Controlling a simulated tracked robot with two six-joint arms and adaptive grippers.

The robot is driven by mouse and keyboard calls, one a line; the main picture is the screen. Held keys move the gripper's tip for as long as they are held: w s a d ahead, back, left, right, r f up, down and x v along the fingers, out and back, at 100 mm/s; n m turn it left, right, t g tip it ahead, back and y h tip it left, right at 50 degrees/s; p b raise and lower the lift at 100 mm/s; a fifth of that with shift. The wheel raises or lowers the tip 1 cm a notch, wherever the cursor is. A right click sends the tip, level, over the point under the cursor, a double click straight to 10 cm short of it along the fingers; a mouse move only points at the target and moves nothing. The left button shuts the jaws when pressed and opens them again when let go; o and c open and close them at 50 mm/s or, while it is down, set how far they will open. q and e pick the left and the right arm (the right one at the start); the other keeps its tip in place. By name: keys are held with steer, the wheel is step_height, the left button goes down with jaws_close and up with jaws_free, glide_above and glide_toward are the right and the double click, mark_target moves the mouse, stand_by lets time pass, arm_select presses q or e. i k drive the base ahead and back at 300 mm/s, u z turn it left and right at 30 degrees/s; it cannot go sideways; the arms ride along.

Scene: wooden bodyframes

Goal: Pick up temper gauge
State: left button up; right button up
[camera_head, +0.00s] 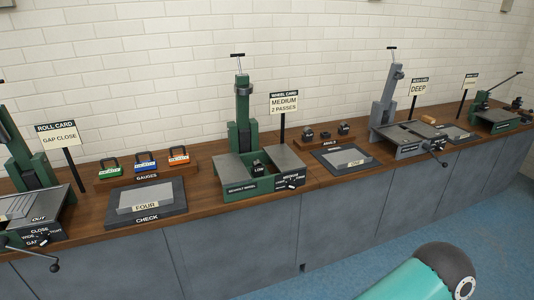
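Three small gauges with dark handles stand in a row on a wooden tray marked GAUGES (147,178), on the bench left of centre. One is green (110,171), one is blue (145,166) and one is orange (179,157). Their lettering is too small to read, so I cannot tell which is the temper gauge. Neither gripper is in view. A teal and black part of mine (425,278) shows at the bottom right, well away from the gauges.
A green roll machine (30,175) stands left, a green wheel machine (244,130) right. Farther right are anvils (326,134), another plate (346,158) and a grey machine (390,100). Blue floor (490,220) is open in front.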

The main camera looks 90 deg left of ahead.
mark_target(179, 159)
steer(key=z, duration=0.6)
steer(key=i, duration=0.2)
steer(key=u, duration=2.95)
steer(key=i, duration=0.2)
steer(key=u, duration=1.65)
steer(key=k, duration=0.6)
steer(key=u, duration=0.4)
steer(key=i, duration=1.65)
steer(key=z, duration=0.4)
